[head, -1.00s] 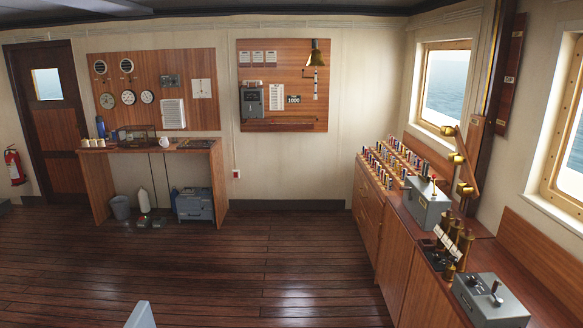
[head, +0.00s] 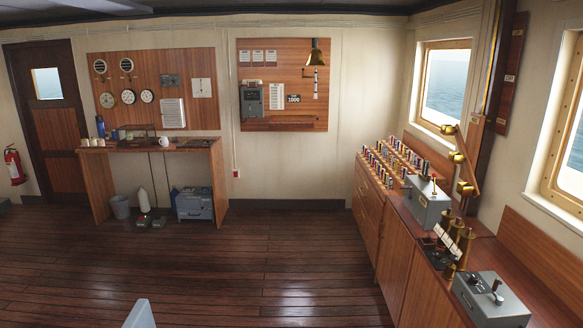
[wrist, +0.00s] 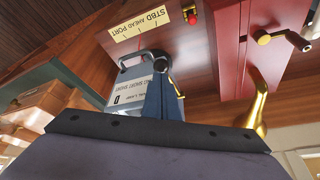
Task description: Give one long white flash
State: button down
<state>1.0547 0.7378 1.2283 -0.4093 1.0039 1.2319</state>
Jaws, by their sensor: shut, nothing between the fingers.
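My gripper (wrist: 162,88) shows in the wrist view, its blue fingers together and empty. Behind and around the fingertips is a pale grey box (wrist: 128,88) with a white label; part of the label reads "SHORT". The fingers hide part of the box, and I cannot tell whether they touch it. In the head view, a grey control box (head: 429,204) with small red and yellow parts stands on the right counter. A second grey box (head: 490,299) with a dark lever stands nearer. I cannot tell which box the wrist view shows. No lit white lamp is evident.
Brass lamp-like fittings (head: 457,157) are on a post by the window. Brass cylinders (head: 464,243) stand between the grey boxes. Rows of small coloured pegs (head: 392,160) fill the far counter.

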jog(key=shift+f, duration=0.5)
jog(key=shift+f+b, duration=1.65)
jog(key=shift+f, duration=0.1)
jog(key=shift+r, duration=0.15)
dwell(1.0)
jog(key=shift+r+p, duration=1.15)
jog(key=shift+r, duration=0.45)
jog(key=shift+r+p, duration=2.5)
jog(key=shift+r, duration=1.1)
